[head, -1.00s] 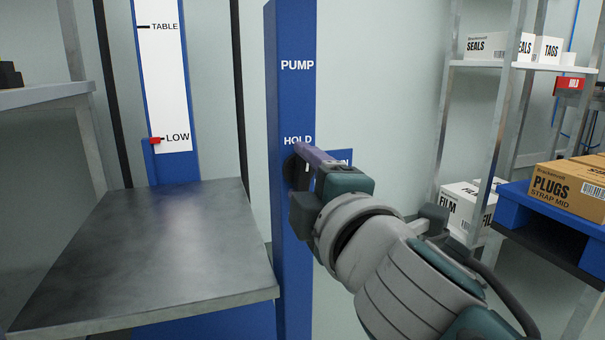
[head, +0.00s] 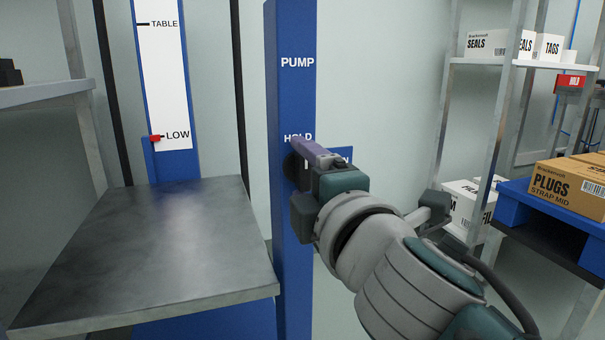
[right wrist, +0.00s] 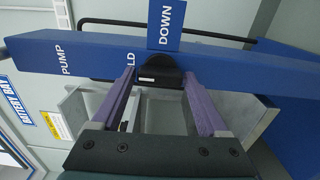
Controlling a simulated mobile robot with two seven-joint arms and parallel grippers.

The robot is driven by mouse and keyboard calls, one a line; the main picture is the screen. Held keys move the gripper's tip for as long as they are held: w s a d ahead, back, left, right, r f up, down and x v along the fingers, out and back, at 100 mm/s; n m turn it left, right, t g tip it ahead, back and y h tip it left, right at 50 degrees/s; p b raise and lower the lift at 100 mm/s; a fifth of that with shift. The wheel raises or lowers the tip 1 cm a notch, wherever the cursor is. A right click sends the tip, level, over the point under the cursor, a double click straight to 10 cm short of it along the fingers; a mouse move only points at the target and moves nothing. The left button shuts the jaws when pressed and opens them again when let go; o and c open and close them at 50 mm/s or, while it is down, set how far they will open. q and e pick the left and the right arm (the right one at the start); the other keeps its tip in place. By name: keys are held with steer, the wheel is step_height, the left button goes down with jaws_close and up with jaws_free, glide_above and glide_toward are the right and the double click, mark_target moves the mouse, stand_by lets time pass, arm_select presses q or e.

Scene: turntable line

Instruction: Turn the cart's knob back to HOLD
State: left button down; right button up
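The black knob (right wrist: 161,72) sits on the face of the blue post (head: 290,230), by the HOLD label (head: 298,138). In the right wrist view it lies between the two purple fingertips of my right gripper (right wrist: 160,78). The fingers stand wide apart, one on each side, with a narrow gap at the left one; contact at the right one is unclear. The knob's pointing direction is hard to read. In the head view my right gripper (head: 318,153) covers most of the knob and part of HOLD. My left gripper is not in view.
PUMP is above HOLD; a partly hidden DOWN plate (right wrist: 168,22) juts sideways. The cart's steel platform (head: 160,250) is bare, its red pointer (head: 154,138) at LOW. A shelf with boxes and a blue pallet (head: 545,215) with a PLUGS carton (head: 570,185) stand right.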

steer(key=shift+o, duration=1.1)
steer(key=shift+s+d+r, duration=0.1)
steer(key=shift+s, duration=0.25)
steer(key=p+v, duration=0.3)
steer(key=v, duration=0.6)
steer(key=shift+d+r, duration=0.1)
